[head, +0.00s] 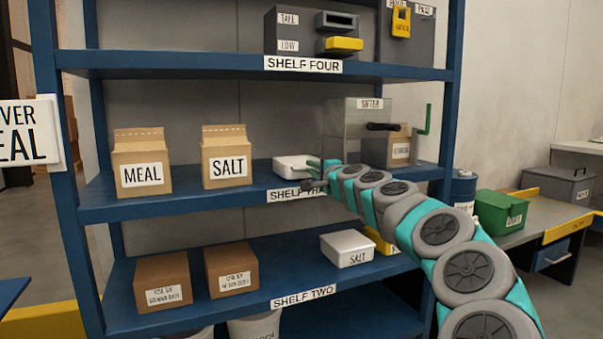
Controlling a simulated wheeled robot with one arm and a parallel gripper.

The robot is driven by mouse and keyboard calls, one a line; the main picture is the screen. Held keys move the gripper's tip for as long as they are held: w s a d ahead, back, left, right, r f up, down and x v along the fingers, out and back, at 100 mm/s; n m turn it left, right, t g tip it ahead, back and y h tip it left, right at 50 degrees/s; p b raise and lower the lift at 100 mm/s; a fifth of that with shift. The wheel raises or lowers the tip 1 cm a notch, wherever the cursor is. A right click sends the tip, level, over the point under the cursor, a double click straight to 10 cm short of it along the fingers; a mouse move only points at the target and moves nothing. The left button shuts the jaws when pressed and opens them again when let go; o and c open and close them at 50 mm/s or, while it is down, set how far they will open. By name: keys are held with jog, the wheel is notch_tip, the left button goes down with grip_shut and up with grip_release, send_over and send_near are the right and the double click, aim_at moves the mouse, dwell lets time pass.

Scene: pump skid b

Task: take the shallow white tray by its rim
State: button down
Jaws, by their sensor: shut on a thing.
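The shallow white tray (291,165) sits on shelf three, to the right of the salt bag and left of the sifter. My gripper (316,169) is at the tray's right side, at its rim, and is shut on it. My arm comes in from the lower right and hides part of the shelf edge and its label. The fingertips are small in this view, and the exact contact is hard to make out.
Paper bags marked MEAL (142,163) and SALT (227,158) stand left of the tray. Shelf four (200,64) is above. A white salt box (346,247) sits on shelf two below.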

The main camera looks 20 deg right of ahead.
jog(key=shift+r, duration=0.15)
jog(key=shift+r+p, duration=0.85)
jog(key=shift+r, duration=0.05)
